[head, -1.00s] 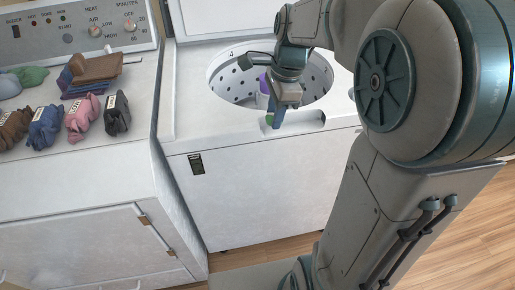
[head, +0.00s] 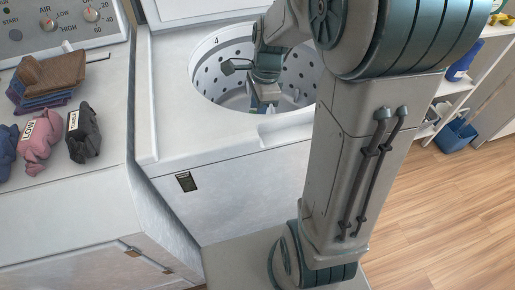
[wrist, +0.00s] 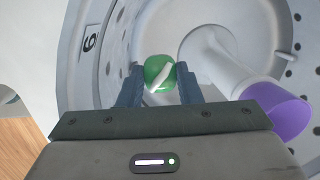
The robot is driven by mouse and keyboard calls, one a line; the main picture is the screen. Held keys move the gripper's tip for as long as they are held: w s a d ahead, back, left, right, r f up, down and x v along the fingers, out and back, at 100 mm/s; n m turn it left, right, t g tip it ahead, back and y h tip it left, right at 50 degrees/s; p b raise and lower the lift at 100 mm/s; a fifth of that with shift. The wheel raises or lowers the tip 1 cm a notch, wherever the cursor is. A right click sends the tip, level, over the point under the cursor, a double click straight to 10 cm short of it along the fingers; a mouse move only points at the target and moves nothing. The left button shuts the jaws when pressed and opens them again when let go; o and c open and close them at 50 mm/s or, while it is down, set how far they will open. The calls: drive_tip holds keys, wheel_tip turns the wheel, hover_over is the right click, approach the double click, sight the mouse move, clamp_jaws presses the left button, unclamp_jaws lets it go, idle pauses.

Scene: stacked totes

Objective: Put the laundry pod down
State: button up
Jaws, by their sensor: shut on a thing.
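The laundry pod (wrist: 158,74) is green with a white stripe. In the wrist view it sits between the two blue fingertips of my gripper (wrist: 159,86), which is shut on it. The washer drum (wrist: 215,15) lies behind the pod, with its pale floor and the white agitator in view. In the head view my gripper (head: 264,104) points down at the near side of the drum opening (head: 215,75). The pod cannot be made out clearly there. I cannot tell how far the pod is above the drum floor.
The white agitator with a purple top (wrist: 278,112) stands close to the right of my gripper. The perforated drum wall (wrist: 92,65) is on the left. A dryer top to the left holds folded cloths (head: 50,78) and several bundles, including a pink one (head: 40,140).

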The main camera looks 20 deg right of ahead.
wheel_tip(320, 180, down, 17)
drive_tip(key=b, duration=0.3)
drive_tip(key=shift+f, duration=0.2)
drive_tip(key=shift+f+b, duration=0.65)
drive_tip(key=o, duration=0.9)
drive_tip(key=shift+o, duration=0.2)
drive_tip(key=shift+r, duration=0.1)
wheel_tip(320, 180, up, 13)
drive_tip(key=d+p, duration=0.1)
drive_tip(key=p, duration=0.2)
drive_tip(key=shift+s+d, duration=0.15)
drive_tip(key=shift+d, duration=0.2)
drive_tip(key=shift+p, duration=0.3)
